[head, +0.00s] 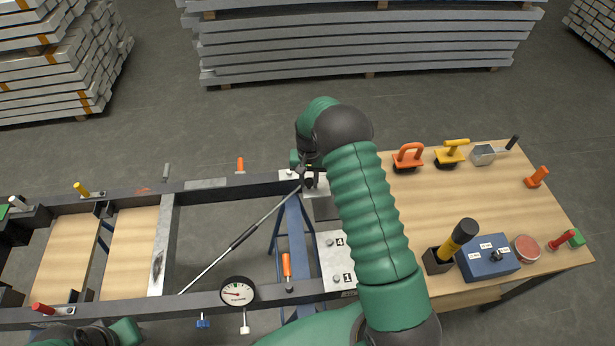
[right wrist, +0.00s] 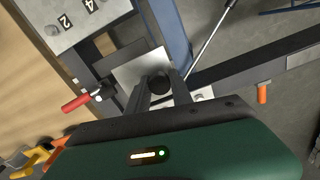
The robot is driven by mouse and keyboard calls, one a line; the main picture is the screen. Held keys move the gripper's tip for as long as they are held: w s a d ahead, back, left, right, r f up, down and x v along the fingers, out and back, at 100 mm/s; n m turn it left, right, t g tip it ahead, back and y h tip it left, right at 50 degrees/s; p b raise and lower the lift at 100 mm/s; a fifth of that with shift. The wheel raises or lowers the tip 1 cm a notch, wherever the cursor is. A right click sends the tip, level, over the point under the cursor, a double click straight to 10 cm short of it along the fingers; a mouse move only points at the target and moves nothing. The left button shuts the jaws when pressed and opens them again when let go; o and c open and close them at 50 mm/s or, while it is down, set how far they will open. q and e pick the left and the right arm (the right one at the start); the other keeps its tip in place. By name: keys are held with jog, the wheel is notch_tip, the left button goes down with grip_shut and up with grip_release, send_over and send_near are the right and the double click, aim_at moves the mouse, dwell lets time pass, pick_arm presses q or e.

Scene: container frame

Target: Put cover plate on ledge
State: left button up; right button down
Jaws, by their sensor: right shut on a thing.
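My right gripper (head: 309,182) is at the right end of the dark frame, mostly hidden in the head view by my own arm. In the right wrist view the right gripper (right wrist: 160,98) is shut on the black knob of a light grey plate, which I take as the cover plate (right wrist: 130,68). The plate lies over or close above the frame's corner; I cannot tell if it touches. A numbered white plate (head: 333,247) is on the frame nearby; I cannot tell which part is the ledge. My left gripper (head: 92,335) shows only partly at the bottom left, its fingers unclear.
A red-handled clamp (right wrist: 80,101) is beside the held plate. A thin rod (head: 240,238) slants across the frame's opening. A dial gauge (head: 238,291) and an orange-handled clamp (head: 287,267) are on the near rail. The wooden table (head: 440,210) at right carries several tools.

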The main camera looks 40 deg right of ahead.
jog(key=shift+d+f, duration=0.1)
jog(key=shift+f, duration=0.25)
jog(key=d+f+b, duration=0.1)
jog(key=f+b, duration=0.1)
jog(key=f, duration=0.1)
jog(key=s+d+f+b, duration=0.1)
jog(key=f+b, duration=0.1)
jog(key=f, duration=0.1)
jog(key=s+d+f+b, duration=0.1)
jog(key=d+f+b, duration=0.1)
jog(key=f, duration=0.1)
jog(key=shift+f+b, duration=0.25)
jog(key=shift+b, duration=0.05)
jog(key=shift+s+d+f+b, duration=0.1)
jog(key=shift+s+f+b, duration=0.05)
jog(key=shift+f+b, duration=0.25)
jog(key=shift+f, duration=0.25)
jog(key=shift+f, duration=0.25)
dwell(0.6)
